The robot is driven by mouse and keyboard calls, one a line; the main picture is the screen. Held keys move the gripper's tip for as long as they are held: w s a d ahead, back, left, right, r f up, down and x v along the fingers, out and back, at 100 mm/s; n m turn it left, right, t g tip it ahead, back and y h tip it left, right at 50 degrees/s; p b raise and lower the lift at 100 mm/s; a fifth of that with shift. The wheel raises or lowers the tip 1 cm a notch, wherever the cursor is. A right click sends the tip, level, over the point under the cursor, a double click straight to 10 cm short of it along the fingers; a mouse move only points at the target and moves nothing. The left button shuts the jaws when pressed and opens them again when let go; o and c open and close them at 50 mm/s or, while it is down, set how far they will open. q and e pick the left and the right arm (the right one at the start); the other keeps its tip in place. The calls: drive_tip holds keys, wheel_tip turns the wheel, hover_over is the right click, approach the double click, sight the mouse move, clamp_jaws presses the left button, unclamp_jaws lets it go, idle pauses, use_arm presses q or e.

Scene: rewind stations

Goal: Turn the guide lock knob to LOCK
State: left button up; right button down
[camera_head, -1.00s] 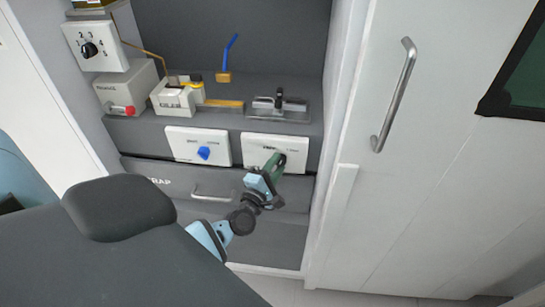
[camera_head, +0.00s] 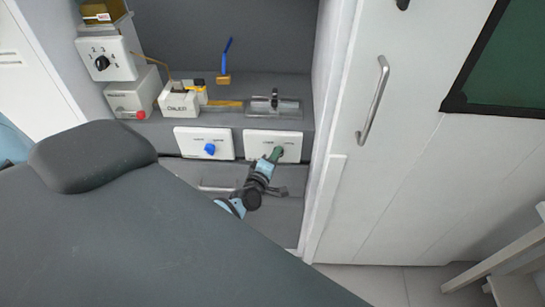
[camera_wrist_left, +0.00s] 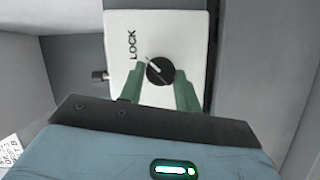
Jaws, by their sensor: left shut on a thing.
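The guide lock panel (camera_head: 291,139) is the right of two white plates on the front of the grey bench; it also shows in the left wrist view (camera_wrist_left: 190,35). Its round black knob (camera_wrist_left: 160,71) has a white mark slanting to the upper left, on the side of the word LOCK. My left gripper (camera_head: 276,154) reaches the panel from below. In the left wrist view its green fingers (camera_wrist_left: 158,85) are shut on the knob, one on each side. In the head view the gripper hides the knob. My right gripper is not in view.
A white plate with a blue knob (camera_head: 209,149) is just left of the panel. A drawer handle (camera_head: 217,188) lies below. A metal clamp-like fitting (camera_head: 273,104) stands on the bench above. A white cabinet wall (camera_head: 333,190) rises close on the right.

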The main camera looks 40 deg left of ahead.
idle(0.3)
use_arm(q)
drive_tip(key=o, duration=1)
drive_tip(key=shift+c, duration=0.2)
drive_tip(key=s+d, duration=0.1)
drive_tip(key=s, duration=0.6)
drive_tip(key=shift+s+d+r+p, duration=0.15)
drive_tip(key=shift+s+r+p, duration=0.2)
drive_tip(key=shift+p, duration=0.1)
